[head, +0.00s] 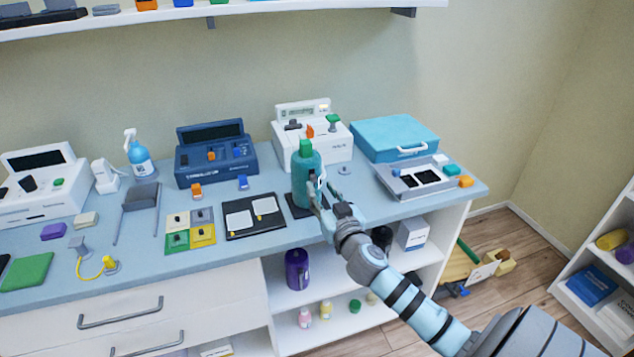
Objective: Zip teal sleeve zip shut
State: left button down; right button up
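The teal sleeve (304,168) stands upright on a small dark base (293,208) near the front edge of the worktop, with a green block-shaped top. My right gripper (318,183) is at the sleeve's front right side, its fingers overlapping the sleeve in the picture. The fingers and my wrist hide part of the sleeve's front. The zip and its pull are too small and covered to make out. I cannot tell whether the fingers are closed on anything. My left gripper is out of the picture.
A white device (335,150) stands close behind the sleeve and a blue case (393,138) at the back right. A black tray with two white pads (238,221) lies left. Shelves are open below the worktop.

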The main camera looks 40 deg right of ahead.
aim_at(314, 179)
jog(key=x, duration=0.4)
jog(key=shift+w, duration=0.1)
grip_shut()
